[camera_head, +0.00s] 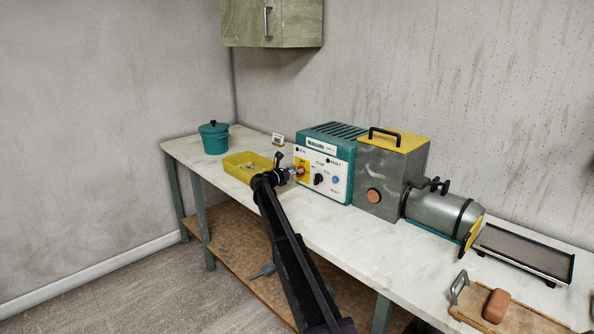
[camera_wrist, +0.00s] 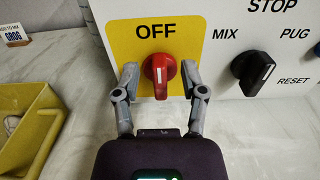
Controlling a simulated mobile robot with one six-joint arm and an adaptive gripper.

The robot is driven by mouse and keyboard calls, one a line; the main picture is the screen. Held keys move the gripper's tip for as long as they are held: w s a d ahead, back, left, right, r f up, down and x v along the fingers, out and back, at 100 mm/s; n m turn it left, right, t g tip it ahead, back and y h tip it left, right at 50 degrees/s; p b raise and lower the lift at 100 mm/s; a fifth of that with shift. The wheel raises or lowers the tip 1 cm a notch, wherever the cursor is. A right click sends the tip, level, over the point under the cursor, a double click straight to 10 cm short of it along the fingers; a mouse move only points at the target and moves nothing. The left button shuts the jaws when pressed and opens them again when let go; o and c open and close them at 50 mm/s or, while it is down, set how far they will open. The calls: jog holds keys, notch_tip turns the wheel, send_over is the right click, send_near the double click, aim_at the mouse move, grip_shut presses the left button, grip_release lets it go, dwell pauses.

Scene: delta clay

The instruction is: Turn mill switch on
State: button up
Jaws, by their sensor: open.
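The mill switch is a red rotary knob (camera_wrist: 159,74) on a yellow plate (camera_wrist: 120,45) marked OFF, on the front of a teal and white control box (camera_head: 328,165). The knob's white mark stands upright, toward the word OFF. In the wrist view my gripper (camera_wrist: 162,80) is open, with one finger on each side of the knob. Gaps show between both fingers and the knob. In the head view my gripper (camera_head: 291,174) is at the box's left front, where the red knob (camera_head: 302,170) is partly covered.
A black knob (camera_wrist: 257,70) marked MIX and PUG sits right of the switch. A yellow tray (camera_head: 245,165) stands close left of my gripper, with a teal pot (camera_head: 214,138) beyond. A grey mill (camera_head: 392,172) stands right of the box on the bench (camera_head: 345,225).

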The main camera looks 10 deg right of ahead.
jog(key=shift+w+d, duration=0.35)
jog(key=shift+d, duration=0.15)
